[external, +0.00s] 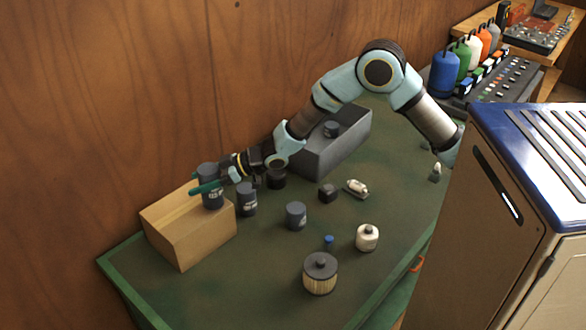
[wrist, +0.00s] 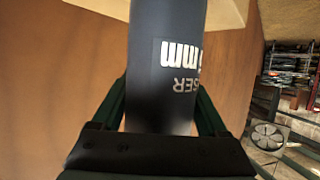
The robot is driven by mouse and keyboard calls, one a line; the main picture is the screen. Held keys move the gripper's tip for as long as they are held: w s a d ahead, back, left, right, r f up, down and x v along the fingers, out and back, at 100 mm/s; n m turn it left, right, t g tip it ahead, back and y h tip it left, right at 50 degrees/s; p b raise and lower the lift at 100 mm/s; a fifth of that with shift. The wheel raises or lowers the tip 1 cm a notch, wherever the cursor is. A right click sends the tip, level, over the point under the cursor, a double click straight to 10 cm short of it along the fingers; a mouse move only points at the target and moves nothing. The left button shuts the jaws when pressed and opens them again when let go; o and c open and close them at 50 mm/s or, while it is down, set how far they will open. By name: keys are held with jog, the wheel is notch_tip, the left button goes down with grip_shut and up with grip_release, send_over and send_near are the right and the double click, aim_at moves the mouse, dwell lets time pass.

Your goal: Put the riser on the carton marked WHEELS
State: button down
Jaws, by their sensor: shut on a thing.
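A dark grey riser (external: 211,196) stands upright at the top of the tan carton (external: 207,238), near its right part. I cannot tell whether its base touches the carton. No WHEELS marking shows on the carton's visible faces. My gripper (external: 213,184) is shut on the riser, with green fingers on either side of it. In the wrist view the riser (wrist: 165,60) fills the middle between the fingers, its white label partly readable as "SER" and "mm".
Similar dark cylinders (external: 246,200) (external: 296,215) stand right of the carton. The front left tabletop is clear.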

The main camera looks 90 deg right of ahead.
jog(key=shift+f, duration=0.75)
grip_release()
jog(key=shift+r, duration=0.15)
jog(key=b+v, duration=0.3)
jog(key=v, duration=0.9)
jog(key=s+a+f+g, duration=0.2)
jog(key=s+a+g, duration=0.2)
jog(key=s, duration=0.6)
jog(key=s+a+f+g, duration=0.3)
jog(key=s+a, duration=0.3)
jog(key=s, duration=0.4)
jog(key=s+a+f+m+g, duration=0.1)
jog(key=s+a+g, duration=0.4)
jog(key=s, duration=0.5)
jog(key=shift+s+a+f, duration=0.2)
jog(key=shift+a+f, duration=0.2)
jog(key=shift+f, duration=0.5)
